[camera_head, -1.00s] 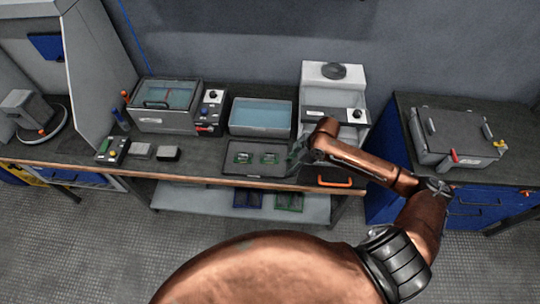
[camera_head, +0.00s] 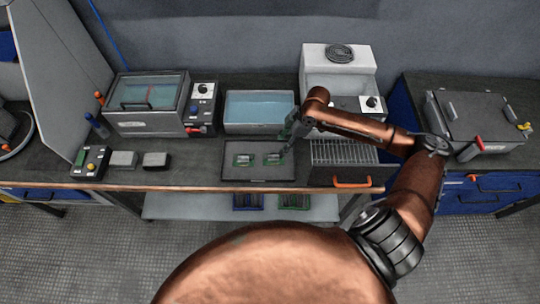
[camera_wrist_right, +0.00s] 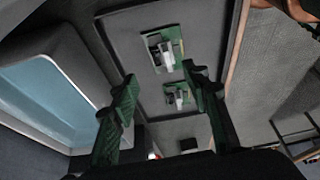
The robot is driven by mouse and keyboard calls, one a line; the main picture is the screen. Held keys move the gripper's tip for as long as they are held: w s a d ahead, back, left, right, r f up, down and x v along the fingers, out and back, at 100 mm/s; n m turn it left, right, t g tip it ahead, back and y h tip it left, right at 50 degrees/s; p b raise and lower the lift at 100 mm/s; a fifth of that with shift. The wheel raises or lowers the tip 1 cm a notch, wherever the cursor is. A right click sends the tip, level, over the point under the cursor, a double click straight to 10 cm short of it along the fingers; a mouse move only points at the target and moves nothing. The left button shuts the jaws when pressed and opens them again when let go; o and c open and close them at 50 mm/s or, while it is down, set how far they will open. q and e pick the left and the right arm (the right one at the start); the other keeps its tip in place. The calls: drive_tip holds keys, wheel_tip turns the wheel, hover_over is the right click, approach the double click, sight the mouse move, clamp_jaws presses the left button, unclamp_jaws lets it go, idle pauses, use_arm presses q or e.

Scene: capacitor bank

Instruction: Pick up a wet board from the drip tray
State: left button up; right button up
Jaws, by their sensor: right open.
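The drip tray (camera_head: 259,175) is a flat dark tray near the front edge of the bench. Two small green boards lie in it, a left board (camera_head: 243,160) and a right board (camera_head: 273,158). In the right wrist view, the two boards show as a farther board (camera_wrist_right: 163,49) and a nearer board (camera_wrist_right: 179,97), each with grey parts on top. My right gripper (camera_head: 287,150) is above the tray's right edge, close to the right board. Its green fingers (camera_wrist_right: 159,85) are open, with nothing between them. My left gripper is not in view.
A water-filled basin (camera_head: 259,112) stands directly behind the tray. To its left is a lidded bath (camera_head: 143,122) with a control box. A white machine (camera_head: 335,75) and a wire rack (camera_head: 342,152) stand to the right. Small grey blocks (camera_head: 156,159) sit at left.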

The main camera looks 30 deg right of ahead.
sight(275, 152)
drive_tip(key=shift+w+a+f, duration=0.15)
drive_tip(key=shift+f, duration=0.45)
drive_tip(key=shift+a+f, duration=0.2)
drive_tip(key=shift+f, duration=0.4)
drive_tip(key=b+x, duration=0.1)
drive_tip(key=x, duration=0.4)
drive_tip(key=shift+a+b, duration=0.25)
drive_tip(key=shift+b, duration=0.05)
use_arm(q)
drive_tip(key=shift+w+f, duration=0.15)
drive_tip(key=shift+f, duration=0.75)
use_arm(e)
drive_tip(key=shift+r, duration=0.1)
clamp_jaws()
